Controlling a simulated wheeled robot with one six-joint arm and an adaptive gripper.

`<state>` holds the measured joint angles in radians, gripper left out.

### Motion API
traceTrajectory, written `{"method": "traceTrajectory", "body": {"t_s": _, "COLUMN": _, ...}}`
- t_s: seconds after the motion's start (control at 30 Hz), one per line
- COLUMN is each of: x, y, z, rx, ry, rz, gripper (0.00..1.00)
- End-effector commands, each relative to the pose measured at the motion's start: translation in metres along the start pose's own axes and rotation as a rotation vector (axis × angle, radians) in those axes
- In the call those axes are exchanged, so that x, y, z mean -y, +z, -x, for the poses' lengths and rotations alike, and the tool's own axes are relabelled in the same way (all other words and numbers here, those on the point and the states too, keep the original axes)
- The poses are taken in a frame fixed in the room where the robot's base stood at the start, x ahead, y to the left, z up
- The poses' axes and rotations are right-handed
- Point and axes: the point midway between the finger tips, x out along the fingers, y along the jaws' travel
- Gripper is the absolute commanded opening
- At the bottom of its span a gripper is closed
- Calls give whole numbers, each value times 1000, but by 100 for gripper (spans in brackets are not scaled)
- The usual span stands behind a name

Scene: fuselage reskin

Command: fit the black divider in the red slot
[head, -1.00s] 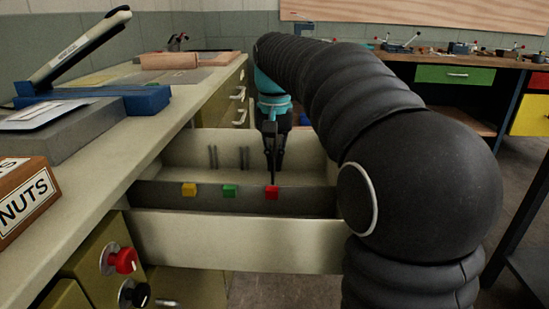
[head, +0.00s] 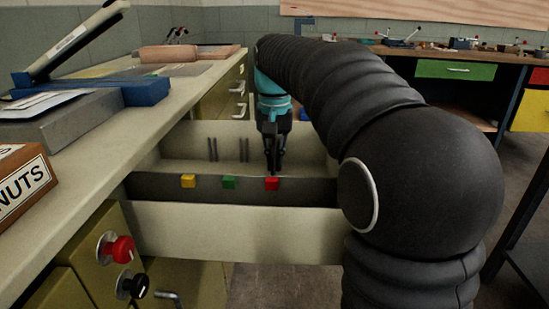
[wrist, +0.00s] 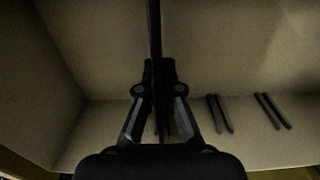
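The black divider (wrist: 154,25) shows edge-on in the wrist view as a thin dark strip between the fingers. My gripper (wrist: 158,80) is shut on it. In the head view, my gripper (head: 273,160) points down inside the open drawer, just behind the red marker (head: 272,184). The divider is a thin dark shape there and its lower part is hidden. The red slot's ribs are hidden behind my gripper and the divider. I cannot tell whether the divider is between them.
A green marker (head: 229,183) and a yellow marker (head: 188,181) sit left of the red one on the dark strip. Two pairs of ribs (head: 228,150) stand on the drawer's back wall. The pale front wall (head: 235,230) is near. The counter (head: 75,190) is at left.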

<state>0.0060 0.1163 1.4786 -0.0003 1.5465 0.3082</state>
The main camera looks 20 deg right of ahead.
Motion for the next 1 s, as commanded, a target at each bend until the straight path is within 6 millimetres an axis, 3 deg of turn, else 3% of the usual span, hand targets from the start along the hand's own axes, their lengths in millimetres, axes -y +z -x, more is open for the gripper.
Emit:
{"method": "traceTrajectory", "body": {"t_s": 0.9, "x": 0, "y": 0, "z": -20, "rx": 0, "ry": 0, "rz": 0, "gripper": 0}}
{"method": "traceTrajectory", "body": {"t_s": 1.0, "x": 0, "y": 0, "z": -19, "rx": 0, "ry": 0, "rz": 0, "gripper": 27}}
